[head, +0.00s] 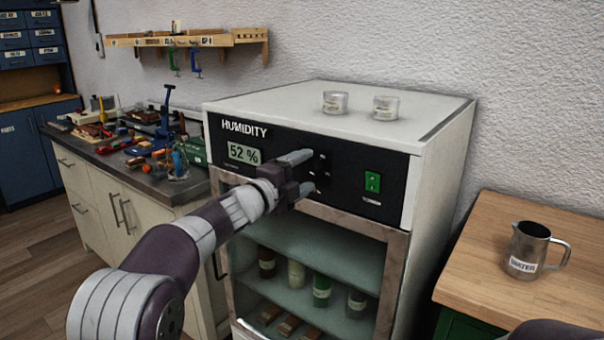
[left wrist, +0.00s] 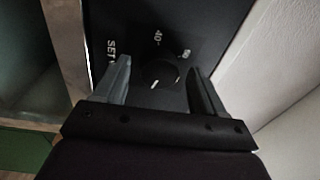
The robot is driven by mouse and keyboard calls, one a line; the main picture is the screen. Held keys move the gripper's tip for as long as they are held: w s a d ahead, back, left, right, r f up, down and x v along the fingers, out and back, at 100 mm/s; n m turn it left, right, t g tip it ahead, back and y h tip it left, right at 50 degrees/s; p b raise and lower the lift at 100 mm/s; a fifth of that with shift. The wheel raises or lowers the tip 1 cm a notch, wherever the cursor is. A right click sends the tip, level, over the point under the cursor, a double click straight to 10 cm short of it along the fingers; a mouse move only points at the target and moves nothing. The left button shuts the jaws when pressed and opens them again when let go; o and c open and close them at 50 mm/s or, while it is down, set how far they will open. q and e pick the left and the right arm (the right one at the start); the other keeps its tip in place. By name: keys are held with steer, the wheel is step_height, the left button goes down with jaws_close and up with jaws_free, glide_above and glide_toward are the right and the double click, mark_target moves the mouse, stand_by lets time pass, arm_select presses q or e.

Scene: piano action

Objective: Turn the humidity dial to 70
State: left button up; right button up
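The humidity cabinet (head: 440,185) has a black front panel with a display (head: 243,152) reading 52 %. The dial (left wrist: 160,74) is a round black knob with a white pointer line, seen in the left wrist view with the marks 40 and a partly legible number near it. In the head view my gripper hides the dial. My left gripper (head: 305,177) is at the panel; in the left wrist view its two fingers (left wrist: 160,88) stand apart on either side of the dial, with gaps showing, so it looks open.
A green switch (head: 373,182) sits right of the dial area. Two clear jars (head: 335,102) stand on the cabinet top. A metal water jug (head: 526,248) stands on a wooden table (head: 485,270) at the right. A cluttered workbench (head: 75,150) is at the left.

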arm_select(q)
steer(key=v, duration=1.2)
steer(key=shift+s+a+b, duration=0.25)
steer(key=shift+s+b, duration=0.05)
steer(key=shift+b, duration=0.1)
